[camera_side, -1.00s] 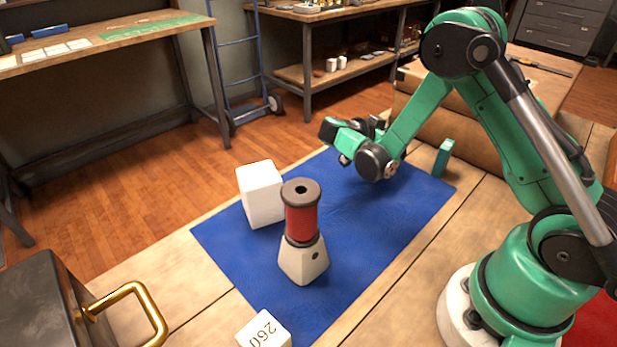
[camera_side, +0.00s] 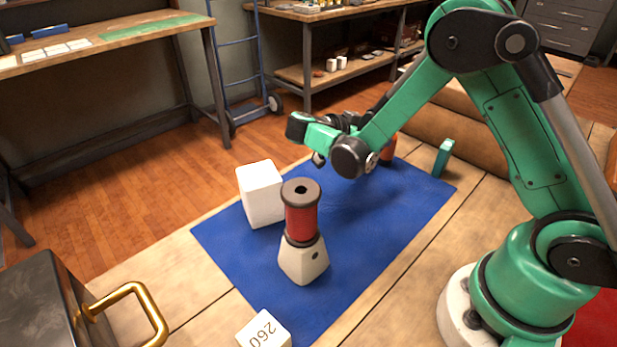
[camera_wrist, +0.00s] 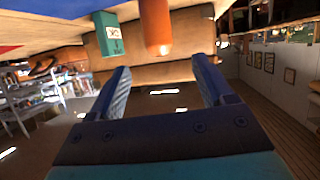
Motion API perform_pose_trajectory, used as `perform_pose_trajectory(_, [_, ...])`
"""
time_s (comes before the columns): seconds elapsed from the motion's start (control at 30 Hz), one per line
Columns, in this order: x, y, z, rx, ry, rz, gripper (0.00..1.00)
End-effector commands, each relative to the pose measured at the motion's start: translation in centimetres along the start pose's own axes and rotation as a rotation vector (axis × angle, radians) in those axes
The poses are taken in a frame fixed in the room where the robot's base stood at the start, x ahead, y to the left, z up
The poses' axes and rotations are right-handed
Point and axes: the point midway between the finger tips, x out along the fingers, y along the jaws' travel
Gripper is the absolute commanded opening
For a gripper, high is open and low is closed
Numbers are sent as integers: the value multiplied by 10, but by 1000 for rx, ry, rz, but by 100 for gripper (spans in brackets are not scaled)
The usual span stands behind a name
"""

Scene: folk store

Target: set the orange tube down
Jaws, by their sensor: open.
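The orange tube (camera_side: 388,150) stands upright near the far right part of the blue mat (camera_side: 345,235), partly hidden behind my arm in the side view. In the wrist view the tube (camera_wrist: 155,27) hangs from the top edge, as that picture is turned over. My gripper (camera_wrist: 162,80) is open, with its two blue fingers apart and nothing between them. The tube lies beyond the fingertips, apart from them. In the side view my gripper is left of the tube, above the mat, and its fingers are hard to make out.
A teal box (camera_side: 443,158) stands right of the tube, and close beside it in the wrist view (camera_wrist: 110,35). A white block (camera_side: 261,195) and a red spool on a pale base (camera_side: 303,262) stand on the mat.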

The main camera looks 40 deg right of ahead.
Motion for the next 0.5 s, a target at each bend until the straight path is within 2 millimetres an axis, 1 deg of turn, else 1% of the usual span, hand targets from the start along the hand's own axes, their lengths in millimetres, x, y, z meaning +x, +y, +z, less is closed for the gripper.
perform_pose_trajectory(0.07, [-6, 0, -2, -21, -14, -9, 74])
perform_pose_trajectory(0.13, [-10, 0, -6, -80, -52, -30, 74])
perform_pose_trajectory(0.27, [-21, 2, -16, -296, -189, -137, 74])
perform_pose_trajectory(0.37, [-35, 8, -22, -503, -313, -285, 74])
perform_pose_trajectory(0.5, [-59, 26, -24, -752, -441, -543, 74])
